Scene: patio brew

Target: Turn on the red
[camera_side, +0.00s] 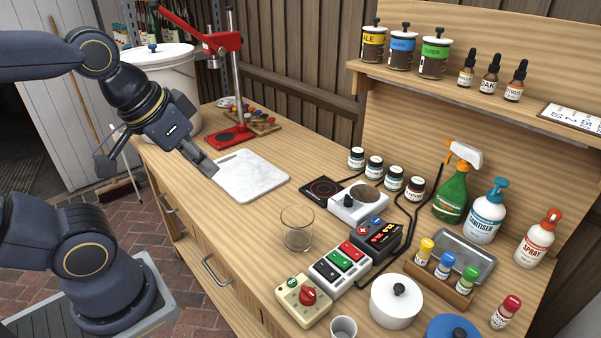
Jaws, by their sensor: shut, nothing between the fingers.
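A white switch box (326,281) stands on the worktop, with a red switch (349,249) at its far end, and a black switch and a green switch (327,271) nearer. Whether the red switch is on is too small to tell. In front of it a beige box (289,302) carries a red rotary knob (307,296) and a small green button. A dark box with red markings (377,238) sits behind the switch box. My gripper (211,171) is shut and empty, above the near left edge of the white board, well left of the switches and touching none of them.
A white board (252,177) lies below my gripper. A clear glass (297,230) stands between it and the switch box. A hot plate (322,190), a scale (357,205), black cables, a white lidded pot (396,303) and a grey cup (343,329) surround the boxes.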

